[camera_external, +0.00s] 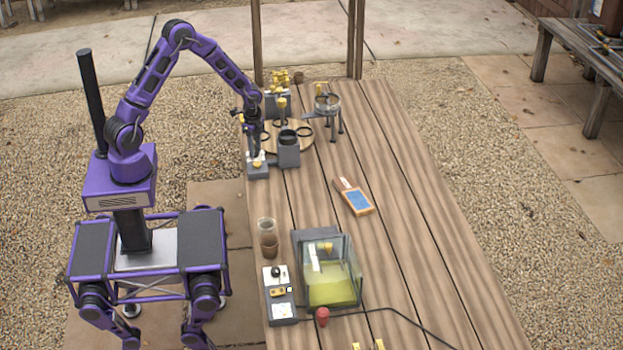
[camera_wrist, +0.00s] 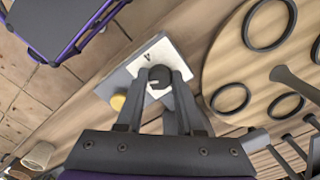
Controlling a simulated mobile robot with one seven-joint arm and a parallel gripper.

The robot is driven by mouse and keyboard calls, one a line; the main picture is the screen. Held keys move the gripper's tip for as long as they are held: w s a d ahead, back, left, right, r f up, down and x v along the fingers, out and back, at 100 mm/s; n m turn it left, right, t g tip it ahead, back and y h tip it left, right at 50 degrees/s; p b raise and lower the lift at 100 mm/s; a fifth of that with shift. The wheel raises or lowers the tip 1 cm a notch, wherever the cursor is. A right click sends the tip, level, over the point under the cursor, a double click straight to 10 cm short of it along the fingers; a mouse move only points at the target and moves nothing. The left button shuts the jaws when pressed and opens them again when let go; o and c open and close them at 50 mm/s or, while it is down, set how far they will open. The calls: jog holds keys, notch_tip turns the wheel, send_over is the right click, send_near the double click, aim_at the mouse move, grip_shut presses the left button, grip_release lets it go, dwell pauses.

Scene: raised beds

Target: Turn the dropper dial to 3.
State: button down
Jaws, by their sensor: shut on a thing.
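The dropper dial (camera_wrist: 159,73) is a small dark round knob with a pale mark on it. It sits on a white plate (camera_wrist: 172,50) on a grey base, which shows in the external view (camera_external: 258,172) at the table's left edge. My gripper (camera_wrist: 160,80) points down at the dial with a finger on each side, shut on it. It also shows in the external view (camera_external: 256,154). A small dark figure is on the plate above the dial in the wrist view; other figures are hidden or too small to read.
A grey block with a dark cup (camera_external: 288,139) stands right beside the dial's base. A round wooden board (camera_wrist: 235,60) with black rings lies behind it. A tripod stand (camera_external: 327,105) is farther right. A glass tank (camera_external: 335,285) and a second knob box (camera_external: 279,295) stand at the front.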

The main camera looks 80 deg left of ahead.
jog(key=shift+m, duration=0.3)
jog(key=c, duration=0.5)
grip_release()
jog(key=shift+c, duration=0.2)
notch_tip(320, 180, up, 18)
jog(key=shift+f, duration=0.25)
